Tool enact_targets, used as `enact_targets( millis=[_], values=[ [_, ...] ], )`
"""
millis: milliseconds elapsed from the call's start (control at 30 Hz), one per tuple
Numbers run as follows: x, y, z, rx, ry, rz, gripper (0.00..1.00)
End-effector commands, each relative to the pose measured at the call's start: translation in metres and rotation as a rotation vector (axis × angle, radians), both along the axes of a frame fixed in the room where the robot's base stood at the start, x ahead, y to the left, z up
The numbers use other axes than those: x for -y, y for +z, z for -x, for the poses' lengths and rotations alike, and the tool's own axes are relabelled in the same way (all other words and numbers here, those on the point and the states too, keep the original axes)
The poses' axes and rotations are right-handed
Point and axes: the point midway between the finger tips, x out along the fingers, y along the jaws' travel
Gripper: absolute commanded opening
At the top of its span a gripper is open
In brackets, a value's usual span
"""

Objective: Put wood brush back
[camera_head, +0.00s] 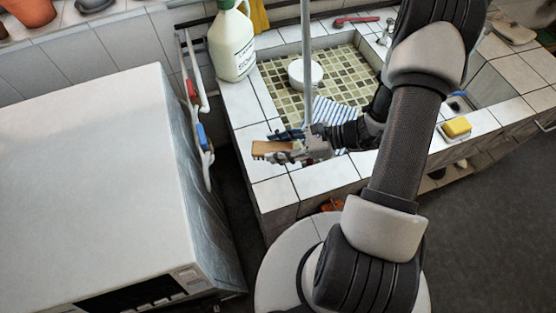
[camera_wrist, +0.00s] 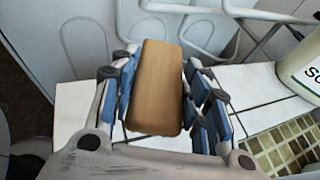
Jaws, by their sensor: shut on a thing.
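The wood brush (camera_head: 270,148) shows as a light brown wooden block in the head view. My gripper (camera_head: 283,146) is shut on it and holds it above the white-tiled sink edge, left of the basin. In the wrist view the wood brush (camera_wrist: 158,88) lies between the two blue-padded fingers of my gripper (camera_wrist: 160,95). Its wooden face is toward the wrist camera. Its bristle side is hidden.
A white soap bottle (camera_head: 231,45) stands on the sink's left corner. A rack with red and blue clips (camera_head: 197,110) hangs in the gap beside the white appliance (camera_head: 90,190). The basin (camera_head: 345,75) holds a white round item (camera_head: 305,73) and striped cloth (camera_head: 333,112). A yellow sponge (camera_head: 457,127) sits right.

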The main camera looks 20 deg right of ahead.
Motion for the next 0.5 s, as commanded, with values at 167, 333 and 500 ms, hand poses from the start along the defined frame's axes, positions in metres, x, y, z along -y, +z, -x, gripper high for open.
enact_targets(
  millis=[167, 333, 500],
  values=[
    [0.0, -0.019, 0.0, 0.001, 0.0, -0.001, 0.12],
    [0.0, -0.034, 0.0, 0.0, 0.0, -0.001, 0.12],
    [0.0, -0.06, 0.0, -0.001, -0.001, -0.003, 0.12]
  ],
)
